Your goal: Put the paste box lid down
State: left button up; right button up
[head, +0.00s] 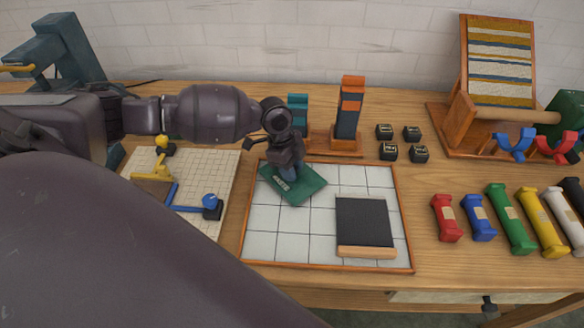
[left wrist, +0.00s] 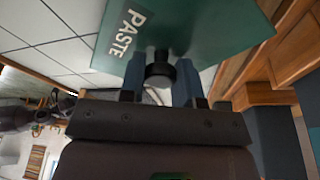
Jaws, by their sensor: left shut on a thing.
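The paste box lid (head: 307,187) is a flat green plate at the upper left of the white tiled tray (head: 275,242). In the left wrist view the lid (left wrist: 205,30) shows the word PASTE and a dark round knob. My left gripper (head: 288,170) is above the lid with its fingers down; in the left wrist view the gripper (left wrist: 160,80) is shut on the knob. The lid looks low over or on the tiles; I cannot tell if it touches them. My right gripper is not in view.
A black panel with a wooden edge (head: 364,222) lies on the tray's right part. Teal and orange blocks (head: 348,110) stand in a wooden holder behind. Small black boxes (head: 389,151) and coloured skeins (head: 479,218) are to the right. A cream grid board (head: 205,170) is left.

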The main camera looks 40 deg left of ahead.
pick_arm(q)
jog(key=shift+f, duration=0.15)
jog(key=o, duration=0.9)
jog(key=shift+c, duration=0.2)
jog(key=shift+o, duration=0.4)
jog(key=shift+a+r, duration=0.1)
jog(key=shift+r, duration=0.3)
jog(key=p+v, duration=0.1)
jog(key=v, duration=1)
jog(key=shift+r, duration=0.3)
